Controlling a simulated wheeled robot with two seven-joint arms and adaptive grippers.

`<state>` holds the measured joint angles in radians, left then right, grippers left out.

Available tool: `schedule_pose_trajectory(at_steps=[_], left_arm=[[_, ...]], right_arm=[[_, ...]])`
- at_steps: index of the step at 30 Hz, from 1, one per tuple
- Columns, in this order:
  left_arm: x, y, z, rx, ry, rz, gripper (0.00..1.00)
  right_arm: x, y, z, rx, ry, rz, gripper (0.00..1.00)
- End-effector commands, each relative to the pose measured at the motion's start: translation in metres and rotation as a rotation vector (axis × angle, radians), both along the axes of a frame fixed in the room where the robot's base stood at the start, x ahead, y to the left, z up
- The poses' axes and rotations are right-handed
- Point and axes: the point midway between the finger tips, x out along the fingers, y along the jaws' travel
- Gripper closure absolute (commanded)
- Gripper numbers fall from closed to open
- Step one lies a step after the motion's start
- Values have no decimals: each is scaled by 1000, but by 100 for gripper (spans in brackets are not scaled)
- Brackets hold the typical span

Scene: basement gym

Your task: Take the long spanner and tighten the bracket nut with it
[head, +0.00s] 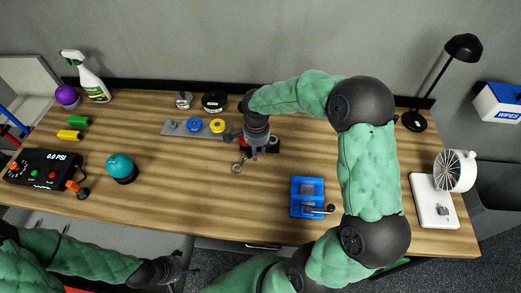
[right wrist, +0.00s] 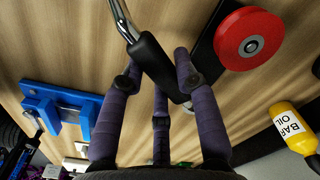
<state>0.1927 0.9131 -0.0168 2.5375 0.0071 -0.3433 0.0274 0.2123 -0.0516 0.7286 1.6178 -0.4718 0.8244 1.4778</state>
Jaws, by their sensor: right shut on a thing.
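My right gripper (head: 247,150) is above the middle of the workbench. In the right wrist view its fingers (right wrist: 155,85) are shut on the black grip of a tool with a bent silver shaft (right wrist: 122,18), seemingly the long spanner. In the head view a silver ring end (head: 237,168) shows below the gripper; the rest is mostly hidden. A grey metal plate (head: 172,128) with a blue disc (head: 194,124) and a yellow disc (head: 217,125) lies left of this gripper. I cannot make out which part is the bracket nut. My left gripper (head: 182,268) is off the bench's front edge, its fingers unclear.
A red wheel (right wrist: 250,40) is close beside the held tool. A blue clamp (head: 308,190) with a crank stands right of the gripper. A teal ball (head: 120,166), control box (head: 42,170), fan (head: 455,170) and lamp (head: 464,46) stand further out. Bare wood lies front centre.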

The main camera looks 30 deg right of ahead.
Motion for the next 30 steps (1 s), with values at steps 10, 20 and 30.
schedule_pose_trajectory(at_steps=[10,20,30], left_arm=[[-5,-3,-15,-4,2,-31,23],[-5,-4,-10,-5,4,-31,23],[-7,-5,-3,-5,7,-32,23]], right_arm=[[1,0,4,0,-2,0,100],[1,0,15,1,-3,0,100],[0,0,29,1,-3,0,100]])
